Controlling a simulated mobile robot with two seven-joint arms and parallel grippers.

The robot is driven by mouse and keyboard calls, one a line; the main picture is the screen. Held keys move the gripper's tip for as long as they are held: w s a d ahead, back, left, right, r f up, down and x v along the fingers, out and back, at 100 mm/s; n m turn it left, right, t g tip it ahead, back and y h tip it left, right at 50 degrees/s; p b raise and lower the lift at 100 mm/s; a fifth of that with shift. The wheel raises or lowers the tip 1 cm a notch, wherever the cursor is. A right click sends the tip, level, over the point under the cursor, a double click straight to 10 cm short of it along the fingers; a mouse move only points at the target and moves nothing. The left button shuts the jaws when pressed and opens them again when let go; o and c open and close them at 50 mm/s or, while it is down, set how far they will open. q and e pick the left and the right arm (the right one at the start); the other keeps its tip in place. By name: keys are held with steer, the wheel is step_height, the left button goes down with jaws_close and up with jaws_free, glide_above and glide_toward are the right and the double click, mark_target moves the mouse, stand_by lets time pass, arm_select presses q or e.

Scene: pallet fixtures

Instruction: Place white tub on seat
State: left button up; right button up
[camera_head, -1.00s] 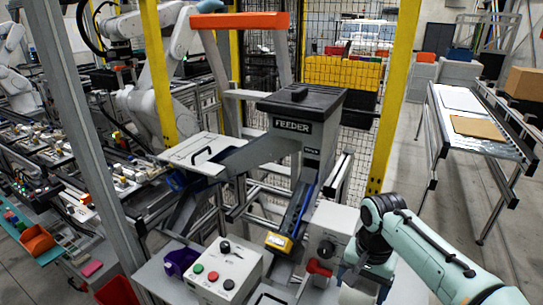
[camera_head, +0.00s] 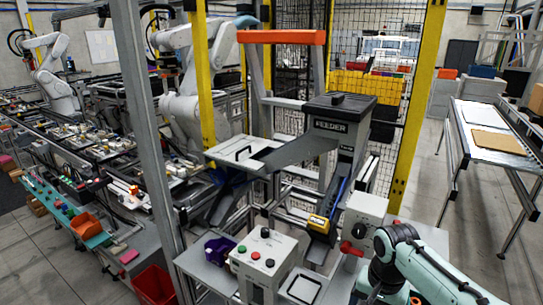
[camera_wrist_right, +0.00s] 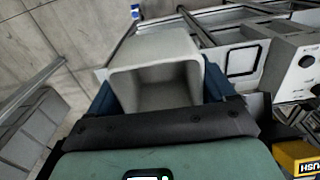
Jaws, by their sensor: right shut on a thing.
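The white tub (camera_wrist_right: 152,88) shows in the right wrist view as a pale box with its open side towards the camera. My right gripper (camera_wrist_right: 160,72) is shut on it, with a blue finger at each side. In the head view my right arm comes in at the lower right; its gripper and the tub are not clear there. A pale plate with a black square outline (camera_head: 302,289), which looks like the seat, lies beside the button box. It also shows in the right wrist view (camera_wrist_right: 243,60), to the right of the tub and apart from it. My left gripper is not in view.
The button box (camera_head: 264,260), a purple bin (camera_head: 220,250) and a box with a red knob (camera_head: 362,228) stand around the plate. The feeder (camera_head: 335,135) with its yellow-ended chute rises behind. A grey post (camera_head: 145,130) stands at the left.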

steer(key=w+a+f+n, duration=0.2)
steer(key=f+n, duration=0.1)
steer(key=f, duration=0.8)
steer(key=w+a+f+n, duration=0.15)
steer(key=f+n, duration=0.25)
steer(key=f, duration=0.8)
steer(key=r, duration=0.5)
steer(key=shift+s+a, duration=0.2)
steer(key=shift+a, duration=0.2)
